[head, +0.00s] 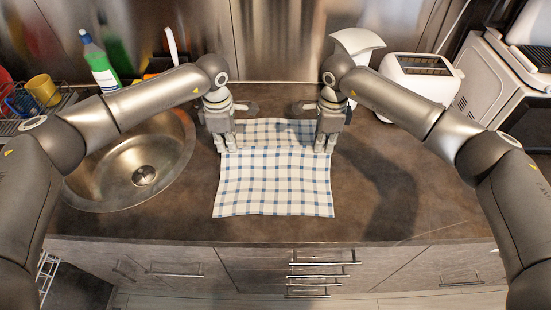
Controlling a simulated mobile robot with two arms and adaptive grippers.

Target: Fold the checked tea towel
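The tea towel (273,185), white with a blue check, lies on the dark countertop in the middle of the head view. Its front part is flat. A line runs across it between the two grippers, and a further strip of towel shows behind that line. My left gripper (226,147) points down at the towel's left side, by this line. My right gripper (325,147) points down at its right side, level with the left one. The fingertips are small and meet the cloth; I cannot tell whether either is closed on it.
A round steel sink (144,175) is set in the counter at left. A green bottle (100,62), a yellow cup (43,90) and a dish rack stand behind and left of it. A white toaster (420,75) stands at back right. Free counter (420,200) lies right of the towel.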

